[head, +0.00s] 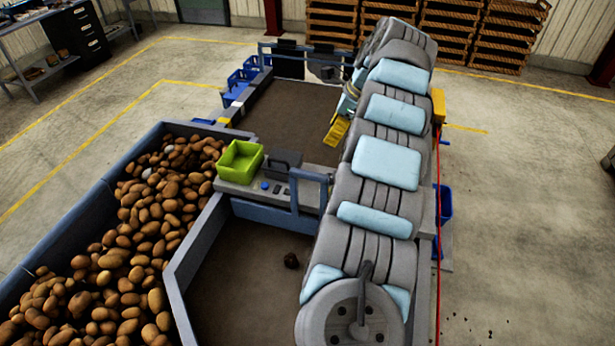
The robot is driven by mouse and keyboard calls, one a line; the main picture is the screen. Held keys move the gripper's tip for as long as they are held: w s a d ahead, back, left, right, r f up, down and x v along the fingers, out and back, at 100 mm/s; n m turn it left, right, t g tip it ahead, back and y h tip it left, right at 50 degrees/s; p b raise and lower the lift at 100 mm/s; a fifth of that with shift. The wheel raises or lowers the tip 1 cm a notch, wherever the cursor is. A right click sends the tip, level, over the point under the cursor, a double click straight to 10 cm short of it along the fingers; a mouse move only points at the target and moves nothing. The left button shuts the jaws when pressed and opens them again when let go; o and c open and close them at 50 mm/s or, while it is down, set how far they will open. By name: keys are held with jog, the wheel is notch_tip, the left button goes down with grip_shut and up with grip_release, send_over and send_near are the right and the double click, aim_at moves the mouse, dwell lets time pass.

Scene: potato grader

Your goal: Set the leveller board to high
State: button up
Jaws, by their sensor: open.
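My gripper (336,132), yellow at its tip, shows just left of my large grey and pale-blue arm. It hangs over the right part of the brown belt (280,110) and is small in the picture. I see no object between its fingers. I cannot pick out the leveller board or its setting for certain. A dark panel on a blue-grey frame (290,52) crosses the far end of the belt. A blue-grey bracket (310,177) stands at the near end of the belt. My arm hides much of the machine's right side.
A hopper full of potatoes (120,255) is at the left. A green bin (239,160) and a small control panel (268,188) sit between hopper and arm. Blue crates (240,82) stand behind; wooden pallets (495,38) line the back.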

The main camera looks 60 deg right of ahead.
jog(key=p, duration=0.5)
send_near(309, 173)
jog(key=x, duration=1)
grip_shut()
dwell(0.4)
